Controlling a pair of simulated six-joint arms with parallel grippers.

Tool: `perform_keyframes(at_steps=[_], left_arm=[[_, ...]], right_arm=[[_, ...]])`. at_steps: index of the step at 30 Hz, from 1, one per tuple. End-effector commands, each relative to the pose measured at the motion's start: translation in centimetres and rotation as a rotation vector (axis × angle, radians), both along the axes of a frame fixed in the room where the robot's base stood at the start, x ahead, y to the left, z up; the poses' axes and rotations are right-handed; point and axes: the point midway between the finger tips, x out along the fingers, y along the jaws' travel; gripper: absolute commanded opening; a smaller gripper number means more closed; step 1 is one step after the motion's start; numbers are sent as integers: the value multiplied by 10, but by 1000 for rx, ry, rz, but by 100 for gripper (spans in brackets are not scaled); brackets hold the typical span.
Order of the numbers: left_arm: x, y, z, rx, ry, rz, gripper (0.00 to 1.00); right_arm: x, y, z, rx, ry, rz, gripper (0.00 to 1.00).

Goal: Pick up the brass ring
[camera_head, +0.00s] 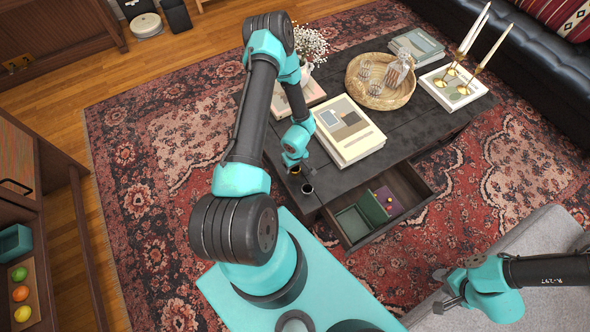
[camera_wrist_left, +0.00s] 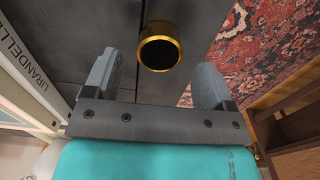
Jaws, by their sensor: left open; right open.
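The brass ring (camera_wrist_left: 160,29) shows in the left wrist view as a shiny gold band around a dark opening, over the black table top. It lies just beyond my left gripper's fingertips, roughly centred between them. My left gripper (camera_wrist_left: 155,70) is open, with its two grey fingers apart and nothing between them. In the head view my left gripper (camera_head: 297,172) is low over the near left part of the coffee table; small dark and gold shapes there are hard to tell apart. My right gripper (camera_head: 441,290) is open and empty, off at the lower right.
A grey seat (camera_head: 545,240) is beside my right arm.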

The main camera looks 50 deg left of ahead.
Motion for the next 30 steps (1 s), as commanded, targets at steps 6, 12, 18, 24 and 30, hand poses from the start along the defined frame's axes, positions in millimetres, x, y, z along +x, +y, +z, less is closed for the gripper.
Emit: perform_keyframes(at_steps=[6,12,18,24,30], left_arm=[[0,0,-29,-1,1,0,78],[0,0,-36,0,0,0,78],[0,0,-36,0,0,0,78],[0,0,-36,0,0,0,78],[0,0,-36,0,0,0,58]], right_arm=[[0,0,0,0,0,0,43],[0,0,0,0,0,0,43],[0,0,0,0,0,0,43],[0,0,0,0,0,0,43],[0,0,0,0,0,0,43]])
